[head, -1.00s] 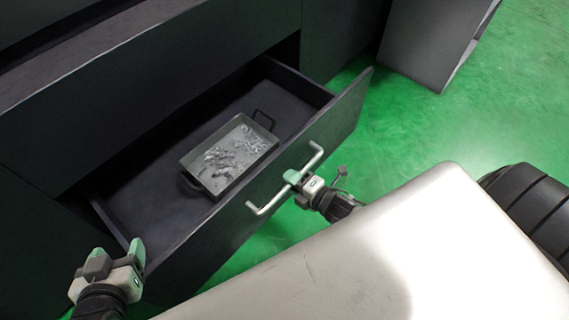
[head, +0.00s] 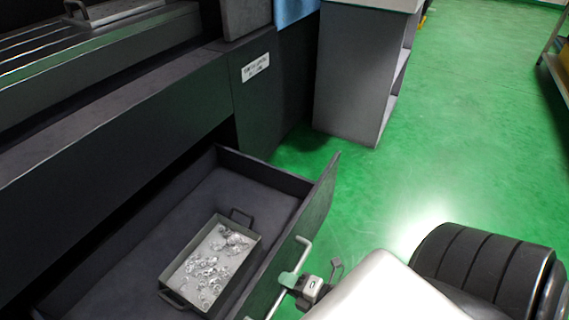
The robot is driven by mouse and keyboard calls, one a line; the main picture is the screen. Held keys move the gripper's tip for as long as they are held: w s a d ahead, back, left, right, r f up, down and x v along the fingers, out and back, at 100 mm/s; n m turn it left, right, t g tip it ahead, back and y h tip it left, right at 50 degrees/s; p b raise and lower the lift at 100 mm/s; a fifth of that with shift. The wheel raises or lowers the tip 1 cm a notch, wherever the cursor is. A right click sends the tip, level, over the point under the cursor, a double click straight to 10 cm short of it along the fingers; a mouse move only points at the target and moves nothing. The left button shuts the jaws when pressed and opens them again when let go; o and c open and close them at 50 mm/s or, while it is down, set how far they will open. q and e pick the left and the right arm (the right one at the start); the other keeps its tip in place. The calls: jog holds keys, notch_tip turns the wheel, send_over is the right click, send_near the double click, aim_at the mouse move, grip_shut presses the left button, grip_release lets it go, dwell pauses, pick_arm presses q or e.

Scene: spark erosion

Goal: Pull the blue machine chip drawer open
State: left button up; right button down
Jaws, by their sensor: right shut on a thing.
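The chip drawer (head: 318,205) stands open at the lower left of the head view, pulled out of the dark machine (head: 110,150). A grey tray (head: 250,252) with two handles lies inside it, holding silvery metal chips (head: 212,268). The drawer's pale bar handle (head: 304,248) is on its front face. My right gripper (head: 290,281) is shut on this handle near its middle. The lower end of the handle is cut off by the frame. My left gripper is not in view.
A grey cabinet (head: 352,90) with open shelves stands beyond the machine. A shelf or cart (head: 556,62) is at the right edge. The green floor (head: 470,120) between them is clear.

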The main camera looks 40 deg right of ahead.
jog(key=shift+f, duration=0.1)
jog(key=c, duration=1)
grip_release()
jog(key=shift+s+d, duration=0.1)
jog(key=shift+s, duration=0.15)
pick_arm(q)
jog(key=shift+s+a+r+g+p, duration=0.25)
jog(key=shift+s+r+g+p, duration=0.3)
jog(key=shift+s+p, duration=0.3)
pick_arm(e)
jog(key=v, duration=1)
jog(key=shift+s, duration=0.15)
jog(key=shift+s, duration=0.1)
